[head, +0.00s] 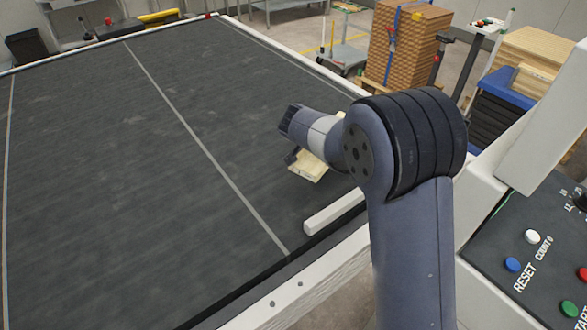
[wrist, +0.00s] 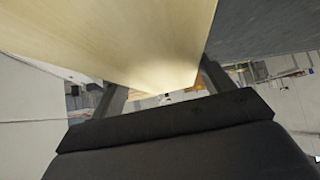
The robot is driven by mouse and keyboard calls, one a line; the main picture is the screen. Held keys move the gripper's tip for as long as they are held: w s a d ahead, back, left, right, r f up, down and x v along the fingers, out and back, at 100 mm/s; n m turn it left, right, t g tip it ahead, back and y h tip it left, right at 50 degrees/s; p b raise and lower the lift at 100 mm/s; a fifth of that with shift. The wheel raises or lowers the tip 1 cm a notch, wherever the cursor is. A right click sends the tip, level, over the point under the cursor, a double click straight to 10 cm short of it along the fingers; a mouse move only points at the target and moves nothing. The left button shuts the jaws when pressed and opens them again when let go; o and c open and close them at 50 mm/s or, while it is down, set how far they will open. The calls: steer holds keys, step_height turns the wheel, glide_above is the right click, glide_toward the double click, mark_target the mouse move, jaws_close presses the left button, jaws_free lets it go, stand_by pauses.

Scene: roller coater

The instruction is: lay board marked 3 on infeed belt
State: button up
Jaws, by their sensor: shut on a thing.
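A pale wooden board (head: 308,167) is partly hidden behind my wrist in the head view. In the wrist view the board (wrist: 120,35) fills the upper middle, between the two fingers. My gripper (wrist: 162,88) is shut on it. In the head view the board is over the right part of the dark infeed belt (head: 110,160), and its near end looks tilted. I cannot tell whether it touches the belt. No number is readable on the visible part of the board.
A short white guide bar (head: 335,211) lies at the belt's near right edge. A control panel (head: 530,265) with coloured buttons is at lower right. Stacked brown boards (head: 405,45) and a blue-topped stand (head: 503,88) are beyond the belt. Most of the belt is clear.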

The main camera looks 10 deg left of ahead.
steer(key=s+a+r+m+g+h+b, duration=0.15)
steer(key=a+m, duration=0.25)
steer(key=a, duration=0.4)
steer(key=shift+h, duration=0.45)
steer(key=f+p, duration=0.1)
steer(key=f, duration=0.5)
steer(key=s+f+p, duration=0.1)
steer(key=f, duration=0.2)
steer(key=shift+d+p, duration=0.1)
steer(key=shift+p, duration=0.2)
steer(key=shift+f, duration=0.3)
steer(key=shift+f+b, duration=0.2)
steer(key=shift+b, duration=0.1)
steer(key=o, duration=1.2)
steer(key=shift+r, duration=0.2)
steer(key=b+v, duration=0.2)
steer(key=v, duration=1)
